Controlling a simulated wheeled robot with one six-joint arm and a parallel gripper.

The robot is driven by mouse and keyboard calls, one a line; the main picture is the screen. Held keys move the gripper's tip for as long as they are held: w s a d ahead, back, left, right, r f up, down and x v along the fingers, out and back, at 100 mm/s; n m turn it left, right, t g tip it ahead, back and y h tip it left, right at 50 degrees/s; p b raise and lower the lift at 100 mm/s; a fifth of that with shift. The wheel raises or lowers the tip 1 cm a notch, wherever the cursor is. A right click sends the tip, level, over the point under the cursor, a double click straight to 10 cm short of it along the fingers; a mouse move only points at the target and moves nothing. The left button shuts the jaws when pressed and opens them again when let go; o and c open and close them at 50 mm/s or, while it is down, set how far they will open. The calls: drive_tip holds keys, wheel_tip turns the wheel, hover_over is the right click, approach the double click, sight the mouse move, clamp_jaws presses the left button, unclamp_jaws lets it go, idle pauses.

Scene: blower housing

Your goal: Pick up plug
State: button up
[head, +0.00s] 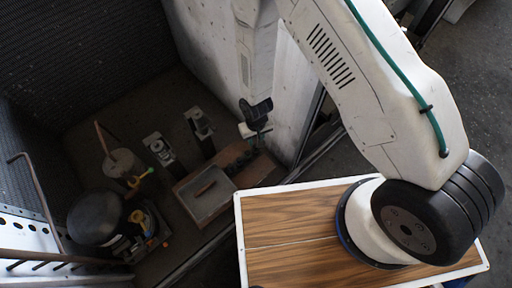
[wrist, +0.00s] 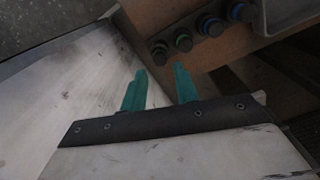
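Several round dark plugs sit in a row on a brown board at the top of the wrist view. In the head view my gripper (head: 258,132) hangs near the pale wall, above the brown board (head: 258,169); the plugs are too small and dark to tell apart there.
A grey tray (head: 203,203) lies beside the board; its edge also shows in the wrist view (wrist: 285,15). Two upright metal fixtures, a grey cylinder (head: 121,163) and a black rounded housing (head: 95,216) stand farther left. The pale wall (head: 297,105) is close to my arm.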

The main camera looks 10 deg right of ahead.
sight(256, 148)
wheel_tip(256, 148, down, 6)
drive_tip(key=shift+w+r, duration=0.15)
drive_tip(key=shift+r, duration=0.05)
clamp_jaws()
drive_tip(key=shift+r, duration=0.1)
